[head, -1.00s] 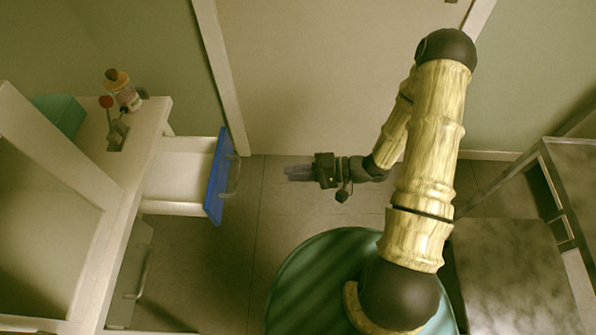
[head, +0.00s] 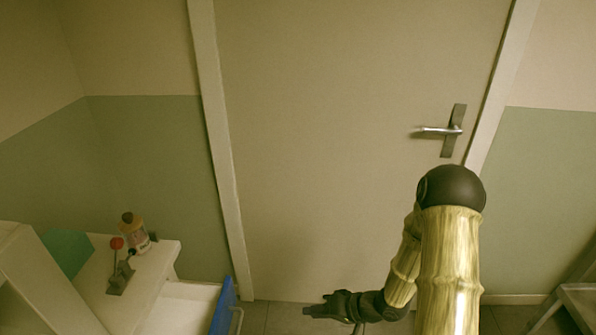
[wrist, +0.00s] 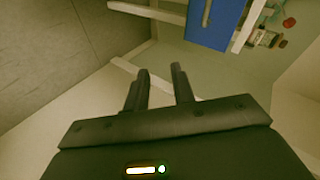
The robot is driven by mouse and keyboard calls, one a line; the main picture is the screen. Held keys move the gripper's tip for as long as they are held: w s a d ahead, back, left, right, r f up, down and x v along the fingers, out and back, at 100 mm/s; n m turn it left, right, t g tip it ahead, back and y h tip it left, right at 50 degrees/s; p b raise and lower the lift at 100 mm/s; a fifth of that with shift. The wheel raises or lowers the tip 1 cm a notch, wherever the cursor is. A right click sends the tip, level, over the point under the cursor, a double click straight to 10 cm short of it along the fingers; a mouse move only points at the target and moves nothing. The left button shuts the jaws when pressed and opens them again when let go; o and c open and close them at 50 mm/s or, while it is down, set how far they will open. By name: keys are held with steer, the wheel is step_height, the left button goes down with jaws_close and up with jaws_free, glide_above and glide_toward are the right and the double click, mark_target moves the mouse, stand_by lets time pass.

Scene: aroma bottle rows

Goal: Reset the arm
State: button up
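My gripper (head: 308,311) is at the lower middle of the head view, at the end of my arm. It is in the air in front of the door and points left, toward the open drawer. In the wrist view the two dark fingers of my gripper (wrist: 159,72) stand apart with nothing between them. The gripper is empty and touches nothing that I can see.
A drawer with a blue front (head: 224,308) stands open at the lower left. On the white cabinet top (head: 155,262) are a bottle (head: 134,238), a red-knobbed item (head: 118,268) and a teal box (head: 68,252). A closed door (head: 330,150) with a handle (head: 440,130) is ahead.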

steer(key=w+d+r+t+h, duration=0.1)
steer(key=d+r+t+h, duration=0.1)
steer(key=d+r+h, duration=0.8)
steer(key=s+r+g, duration=0.3)
steer(key=s+r, duration=0.4)
steer(key=s, duration=0.3)
steer(key=w+p+v, duration=0.3)
steer(key=p+v, duration=1.2)
steer(key=shift+r+m+p, duration=0.3)
steer(key=shift+r+p, duration=0.1)
steer(key=shift+w+a, duration=0.1)
steer(key=shift+w, duration=0.05)
